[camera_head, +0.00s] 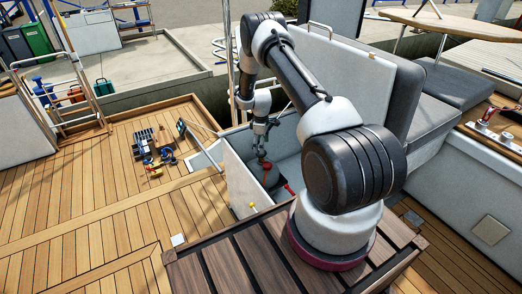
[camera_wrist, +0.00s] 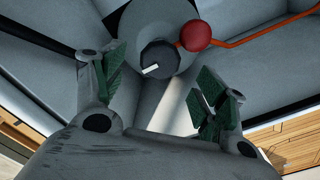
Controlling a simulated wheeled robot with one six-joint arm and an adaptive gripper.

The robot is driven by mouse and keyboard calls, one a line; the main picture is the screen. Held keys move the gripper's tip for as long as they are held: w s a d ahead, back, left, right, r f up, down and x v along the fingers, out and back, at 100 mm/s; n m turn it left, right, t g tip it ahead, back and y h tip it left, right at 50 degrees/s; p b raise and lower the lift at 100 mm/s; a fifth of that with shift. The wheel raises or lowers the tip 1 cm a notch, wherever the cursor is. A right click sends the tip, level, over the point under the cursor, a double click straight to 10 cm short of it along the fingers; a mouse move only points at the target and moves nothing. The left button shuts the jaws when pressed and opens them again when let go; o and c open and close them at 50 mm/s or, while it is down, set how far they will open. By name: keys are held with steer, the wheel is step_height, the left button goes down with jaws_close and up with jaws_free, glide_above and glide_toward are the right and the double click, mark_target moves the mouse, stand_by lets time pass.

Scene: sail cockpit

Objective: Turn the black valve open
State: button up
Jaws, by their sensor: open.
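The black valve (camera_wrist: 160,57) is a dark round knob with a short white mark, on a grey round body seen in the wrist view. My gripper (camera_wrist: 161,82) is open, with one green-padded finger to the left of the knob and one to the right. The fingers appear apart from the knob; the depth gap is hard to judge. In the head view my gripper (camera_head: 261,149) points down into an open white locker (camera_head: 242,178). The black knob is not clear there.
A red round knob (camera_wrist: 196,36) sits close beside the black valve, with an orange-red line (camera_wrist: 258,41) running right. Grey locker walls surround the spot. The raised lid (camera_head: 345,75) stands behind my arm. Several tools (camera_head: 155,150) lie on the wooden deck at left.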

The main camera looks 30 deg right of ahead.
step_height(320, 180, up, 8)
stand_by(0.6)
